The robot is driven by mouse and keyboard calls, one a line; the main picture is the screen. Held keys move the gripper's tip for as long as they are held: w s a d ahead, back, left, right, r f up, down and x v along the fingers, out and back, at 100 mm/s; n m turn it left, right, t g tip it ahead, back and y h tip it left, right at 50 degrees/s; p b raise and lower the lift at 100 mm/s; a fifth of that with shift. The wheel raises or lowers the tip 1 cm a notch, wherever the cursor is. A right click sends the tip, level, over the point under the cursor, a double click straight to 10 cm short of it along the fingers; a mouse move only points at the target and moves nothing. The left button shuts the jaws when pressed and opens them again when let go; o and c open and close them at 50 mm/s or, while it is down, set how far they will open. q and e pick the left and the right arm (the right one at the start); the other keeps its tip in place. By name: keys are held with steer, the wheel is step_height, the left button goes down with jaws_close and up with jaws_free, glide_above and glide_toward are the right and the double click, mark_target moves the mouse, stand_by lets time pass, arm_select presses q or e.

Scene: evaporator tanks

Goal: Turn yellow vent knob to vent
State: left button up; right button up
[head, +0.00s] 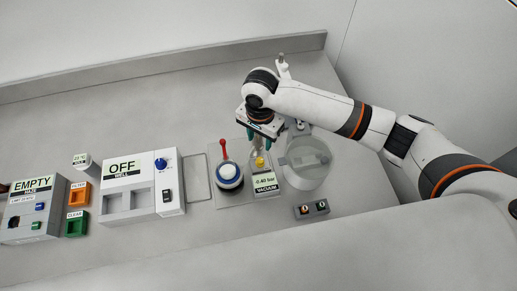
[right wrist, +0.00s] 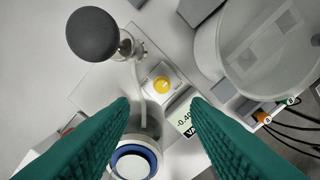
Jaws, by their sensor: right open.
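The yellow vent knob (head: 260,162) sits on a small block above the vacuum display (head: 265,183), which reads -0.40 bar. In the right wrist view the knob (right wrist: 161,85) is round, with a pale pointer mark, on a white square base. My right gripper (head: 262,136) is above and just behind the knob in the head view. Its green fingers are wide apart (right wrist: 160,104) and nothing is between them; the knob shows beyond the tips, apart from them. My left gripper is in neither view.
A clear round tank (head: 306,162) stands right. A black ball on a post (right wrist: 92,34) is close by.

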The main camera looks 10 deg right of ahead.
steer(key=p, duration=0.1)
glide_above(260, 160)
step_height(260, 160, down, 5)
steer(key=shift+s+r, duration=0.1)
step_height(260, 160, down, 6)
steer(key=shift+r+p, duration=0.25)
steer(key=shift+p, duration=0.3)
steer(key=shift+w, duration=0.2)
steer(key=shift+c, duration=0.9)
jaws_close()
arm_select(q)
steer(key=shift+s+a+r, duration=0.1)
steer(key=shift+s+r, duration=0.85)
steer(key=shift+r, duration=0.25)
